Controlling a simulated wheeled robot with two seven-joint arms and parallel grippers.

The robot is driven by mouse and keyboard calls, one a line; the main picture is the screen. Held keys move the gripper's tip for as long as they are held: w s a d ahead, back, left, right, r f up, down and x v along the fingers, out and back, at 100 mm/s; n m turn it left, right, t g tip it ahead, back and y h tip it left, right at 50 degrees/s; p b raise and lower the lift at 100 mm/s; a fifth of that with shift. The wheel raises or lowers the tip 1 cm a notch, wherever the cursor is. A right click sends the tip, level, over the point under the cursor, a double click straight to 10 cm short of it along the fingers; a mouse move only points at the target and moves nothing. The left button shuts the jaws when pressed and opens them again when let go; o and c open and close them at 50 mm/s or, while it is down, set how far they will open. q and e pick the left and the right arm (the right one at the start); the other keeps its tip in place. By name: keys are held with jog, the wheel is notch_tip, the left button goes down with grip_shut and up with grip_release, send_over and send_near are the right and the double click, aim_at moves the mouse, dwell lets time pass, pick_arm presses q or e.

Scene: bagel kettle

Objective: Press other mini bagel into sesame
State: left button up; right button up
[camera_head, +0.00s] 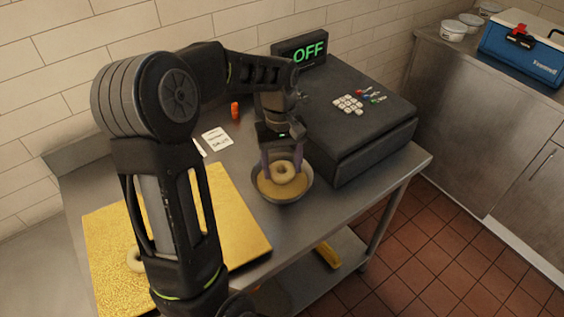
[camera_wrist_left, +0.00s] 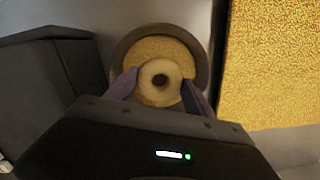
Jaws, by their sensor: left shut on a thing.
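A pale mini bagel (camera_head: 283,171) is held between the purple fingers of my left gripper (camera_head: 282,166), which is shut on it. The bagel is over or in a grey bowl (camera_head: 284,201) filled with tan sesame (camera_head: 268,185); I cannot tell whether it touches the sesame. The left wrist view shows the bagel (camera_wrist_left: 160,83) between both fingers, in front of the round bowl. Another mini bagel (camera_head: 134,259) lies on the golden board (camera_head: 235,230) at the left, partly hidden by my left arm. My right gripper is not in view.
A dark cash register (camera_head: 350,120) with a green OFF display (camera_head: 305,51) stands right of the bowl. A white card (camera_head: 216,138) and a small orange bottle (camera_head: 235,110) lie behind. The table's front right edge is near the bowl. A blue cooler (camera_head: 522,50) sits on the far counter.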

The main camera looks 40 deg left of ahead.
pick_arm(q)
jog(key=shift+f, duration=0.55)
jog(key=shift+f+b, duration=0.4)
jog(key=shift+b, duration=0.05)
dwell(0.5)
dwell(0.8)
notch_tip(320, 180, up, 5)
jog(key=p, duration=0.4)
jog(key=shift+r, duration=0.2)
notch_tip(320, 180, up, 5)
jog(key=p, duration=0.3)
jog(key=shift+f+p, duration=0.15)
jog(key=shift+p, duration=0.15)
